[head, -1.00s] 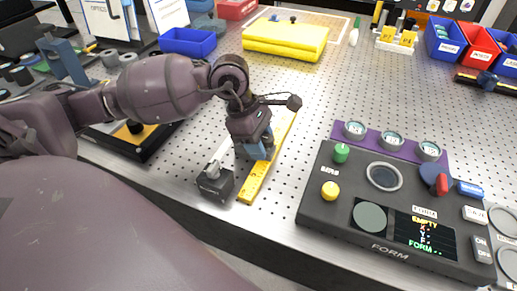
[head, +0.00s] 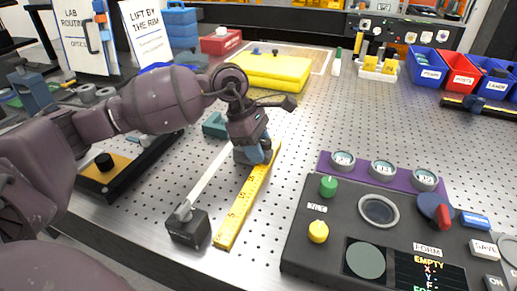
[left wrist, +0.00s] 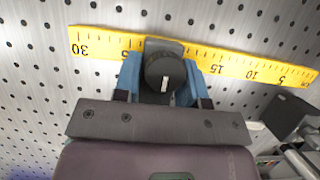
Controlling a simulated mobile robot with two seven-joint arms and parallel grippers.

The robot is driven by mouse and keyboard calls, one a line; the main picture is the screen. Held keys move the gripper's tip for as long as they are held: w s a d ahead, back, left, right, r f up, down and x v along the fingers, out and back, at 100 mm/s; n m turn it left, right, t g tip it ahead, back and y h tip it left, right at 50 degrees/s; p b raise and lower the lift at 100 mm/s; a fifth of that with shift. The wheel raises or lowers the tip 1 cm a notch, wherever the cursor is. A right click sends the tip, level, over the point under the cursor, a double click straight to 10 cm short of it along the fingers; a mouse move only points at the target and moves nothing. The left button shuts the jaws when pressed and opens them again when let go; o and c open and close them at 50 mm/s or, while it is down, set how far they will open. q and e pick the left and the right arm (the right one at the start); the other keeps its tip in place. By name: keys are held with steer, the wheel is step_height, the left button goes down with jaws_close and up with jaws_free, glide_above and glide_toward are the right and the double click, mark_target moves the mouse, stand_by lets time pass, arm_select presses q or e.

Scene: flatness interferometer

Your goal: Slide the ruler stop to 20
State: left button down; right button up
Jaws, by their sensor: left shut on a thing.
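The yellow ruler (head: 247,195) lies on the perforated metal table and also shows in the left wrist view (left wrist: 100,42). The ruler stop, with a round dark knob (left wrist: 163,72) marked by a white line, sits across the ruler. My left gripper (head: 262,154) is shut on the stop, one blue finger (left wrist: 165,80) on each side of the knob. In the left wrist view the stop lies between a partly hidden mark ending in 5 on its left and 15 on its right. The 20 label is hidden there. My right gripper is not in view.
A black block (head: 188,226) with a pale rod (head: 210,180) stands left of the ruler's near end. A dark control console (head: 335,262) stands to the right. The table right of the ruler is clear up to the console.

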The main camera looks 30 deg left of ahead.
arm_select(q)
steer(key=c, duration=1)
jaws_free()
steer(key=o, duration=0.3)
steer(key=shift+r, duration=0.1)
steer(key=p+v, duration=0.1)
steer(key=v, duration=0.8)
steer(key=shift+v, duration=0.85)
